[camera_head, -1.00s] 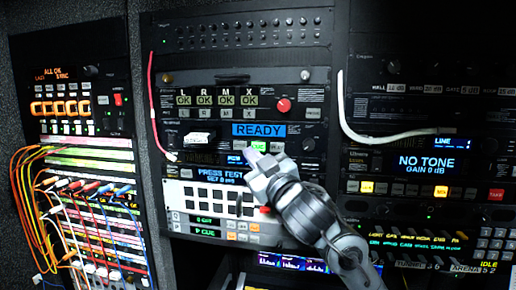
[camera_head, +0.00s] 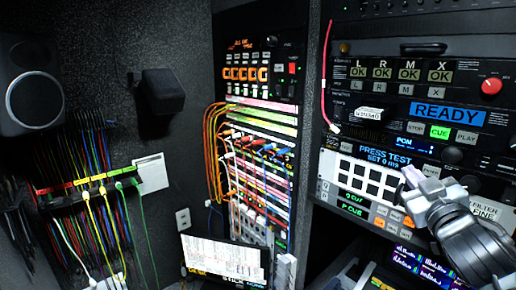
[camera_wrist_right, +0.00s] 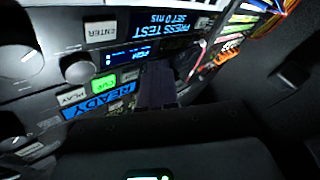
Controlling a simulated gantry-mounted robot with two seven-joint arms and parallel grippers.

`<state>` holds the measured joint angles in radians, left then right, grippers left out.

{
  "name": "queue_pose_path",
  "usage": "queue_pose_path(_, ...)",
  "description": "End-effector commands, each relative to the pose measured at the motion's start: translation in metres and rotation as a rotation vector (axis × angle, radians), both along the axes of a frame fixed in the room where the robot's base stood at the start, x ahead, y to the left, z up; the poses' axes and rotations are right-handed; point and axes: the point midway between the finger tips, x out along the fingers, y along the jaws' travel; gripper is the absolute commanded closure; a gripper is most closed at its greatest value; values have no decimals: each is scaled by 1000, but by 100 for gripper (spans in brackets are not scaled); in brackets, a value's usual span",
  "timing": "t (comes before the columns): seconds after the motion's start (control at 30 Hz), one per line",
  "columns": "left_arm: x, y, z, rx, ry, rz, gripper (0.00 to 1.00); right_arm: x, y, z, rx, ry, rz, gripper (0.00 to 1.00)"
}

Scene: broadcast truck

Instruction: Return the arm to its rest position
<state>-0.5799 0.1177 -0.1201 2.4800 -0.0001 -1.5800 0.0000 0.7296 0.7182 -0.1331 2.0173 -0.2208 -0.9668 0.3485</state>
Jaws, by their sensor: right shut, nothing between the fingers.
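My right gripper (camera_head: 415,181) is in the head view at the right, in front of the rack panel (camera_head: 352,145). Its fingers are shut with nothing between them. In the right wrist view the dark gripper fingers (camera_wrist_right: 158,85) show in front of the panel, which appears upside down, with the blue READY display (camera_wrist_right: 97,105) and the green CUE button (camera_wrist_right: 104,85). My left gripper is not in either view.
A patch bay with coloured cables (camera_head: 245,160) stands left of the panel. Hanging cables on a rack (camera_head: 85,190), a speaker (camera_head: 30,88) and a black wall box (camera_head: 163,90) are at the left. A paper sheet (camera_head: 222,255) is at the bottom. A red cable (camera_head: 325,75) hangs by the panel.

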Motion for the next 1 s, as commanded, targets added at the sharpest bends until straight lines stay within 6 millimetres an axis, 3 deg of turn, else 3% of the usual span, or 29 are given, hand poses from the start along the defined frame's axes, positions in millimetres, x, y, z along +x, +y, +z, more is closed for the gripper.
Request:
queue_pose_path(0.03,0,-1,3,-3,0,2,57,7,6,-34,14,58,13,100)
queue_pose_path(0.13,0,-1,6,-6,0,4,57,12,23,-103,46,170,44,100)
queue_pose_path(0.27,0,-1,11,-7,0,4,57,1,50,-198,110,319,86,100)
queue_pose_path(0.4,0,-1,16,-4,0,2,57,-34,79,-294,195,490,107,100)
queue_pose_path(0.47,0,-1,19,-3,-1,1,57,-56,90,-332,231,567,108,100)
queue_pose_path(0.6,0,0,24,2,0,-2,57,-123,115,-411,322,760,90,100)
queue_pose_path(0.7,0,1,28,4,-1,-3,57,-180,130,-455,385,902,63,100)
queue_pose_path(0.8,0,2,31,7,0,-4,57,-234,142,-483,436,1031,30,100)
queue_pose_path(0.9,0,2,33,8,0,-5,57,-280,149,-496,475,1142,-2,100)
queue_pose_path(1.0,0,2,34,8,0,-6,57,-318,154,-498,502,1238,-31,100)
